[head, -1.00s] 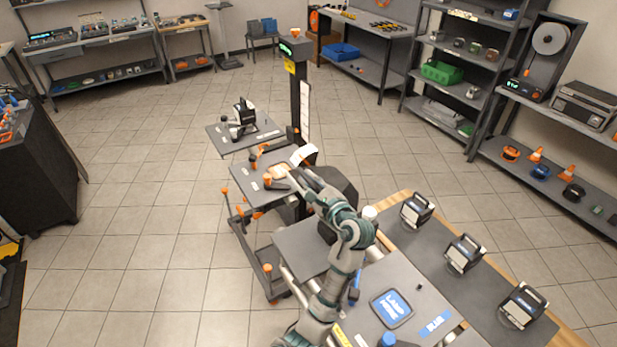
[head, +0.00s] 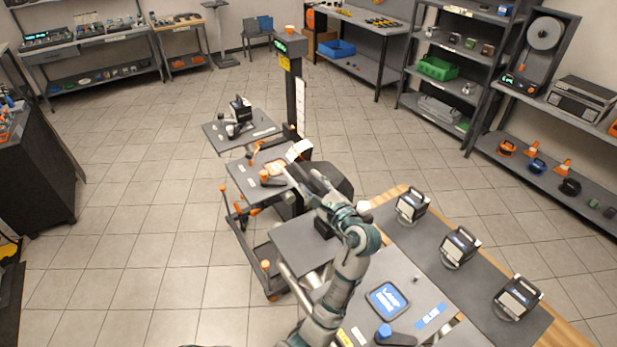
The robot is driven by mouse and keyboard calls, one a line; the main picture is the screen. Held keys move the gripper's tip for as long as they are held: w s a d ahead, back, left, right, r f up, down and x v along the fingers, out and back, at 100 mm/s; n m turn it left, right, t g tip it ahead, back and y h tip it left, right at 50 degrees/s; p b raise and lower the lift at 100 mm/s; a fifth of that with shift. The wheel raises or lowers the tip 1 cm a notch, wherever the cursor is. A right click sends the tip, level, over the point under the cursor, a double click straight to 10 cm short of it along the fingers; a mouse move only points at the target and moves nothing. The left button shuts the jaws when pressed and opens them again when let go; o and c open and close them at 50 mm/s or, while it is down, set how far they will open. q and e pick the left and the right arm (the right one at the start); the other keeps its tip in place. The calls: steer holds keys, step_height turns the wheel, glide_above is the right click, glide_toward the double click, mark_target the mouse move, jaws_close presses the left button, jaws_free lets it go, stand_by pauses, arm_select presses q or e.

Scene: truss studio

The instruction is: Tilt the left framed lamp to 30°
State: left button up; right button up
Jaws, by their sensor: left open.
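Three framed lamps stand in a row on the dark mat of the wooden bench. The left framed lamp (head: 412,204) is the farthest, near the bench's far end. The middle lamp (head: 459,247) and the right lamp (head: 517,297) come closer to me. Each has a dark frame and a pale panel, which look tilted; I cannot read an angle. My left gripper (head: 298,174) is open and empty, left of the left lamp and apart from it, above the cart area. Its fingers are small and dark here. My right gripper is not in view.
A cart (head: 252,189) with small trays and a post (head: 294,92) stands beyond my left arm. A grey table (head: 405,283) with a blue-marked pad (head: 387,301) and a blue-capped item (head: 385,331) lies before the bench.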

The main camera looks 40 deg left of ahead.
arm_select(q)
steer(key=v, duration=0.8)
steer(key=shift+d, duration=0.4)
